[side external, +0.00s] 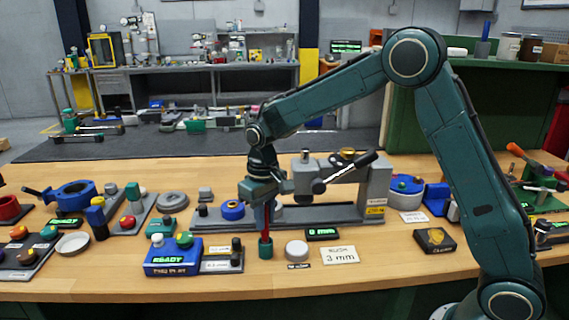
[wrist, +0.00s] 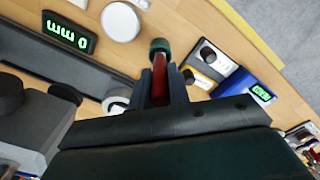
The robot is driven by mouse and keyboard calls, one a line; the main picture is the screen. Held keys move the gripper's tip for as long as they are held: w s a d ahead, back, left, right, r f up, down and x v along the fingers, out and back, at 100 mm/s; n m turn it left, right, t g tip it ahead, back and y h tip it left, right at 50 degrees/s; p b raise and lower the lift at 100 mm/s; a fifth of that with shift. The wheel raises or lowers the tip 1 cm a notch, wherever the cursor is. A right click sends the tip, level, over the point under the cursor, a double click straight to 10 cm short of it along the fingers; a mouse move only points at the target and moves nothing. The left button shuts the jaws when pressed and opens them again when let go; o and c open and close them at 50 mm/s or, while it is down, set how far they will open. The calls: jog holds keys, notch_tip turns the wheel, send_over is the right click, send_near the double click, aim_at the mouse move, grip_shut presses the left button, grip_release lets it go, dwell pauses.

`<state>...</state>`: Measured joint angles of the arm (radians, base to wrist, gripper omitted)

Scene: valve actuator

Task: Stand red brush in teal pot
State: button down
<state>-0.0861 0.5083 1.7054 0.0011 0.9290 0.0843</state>
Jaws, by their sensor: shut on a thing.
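The red brush (side external: 265,226) is upright below my gripper (side external: 264,205), which is shut on it. The small teal pot (side external: 265,251) stands on the wooden bench directly under the brush. The brush's lower end meets the pot's top; I cannot tell how far inside it is. In the wrist view the red brush (wrist: 176,86) shows between the fingers of my gripper (wrist: 160,84), with the teal pot (wrist: 160,45) just beyond. The fingers hide the brush's upper part.
A blue box (side external: 173,257) with a green display stands left of the pot. A round grey-white cap (side external: 297,250), a small display (side external: 322,234) and a "3 mm" card (side external: 340,255) lie to the right. The grey valve fixture (side external: 325,210) stands close behind.

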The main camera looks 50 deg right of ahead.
jog(key=c, duration=1.3)
grip_release()
jog(key=shift+f, duration=0.1)
notch_tip(320, 180, up, 12)
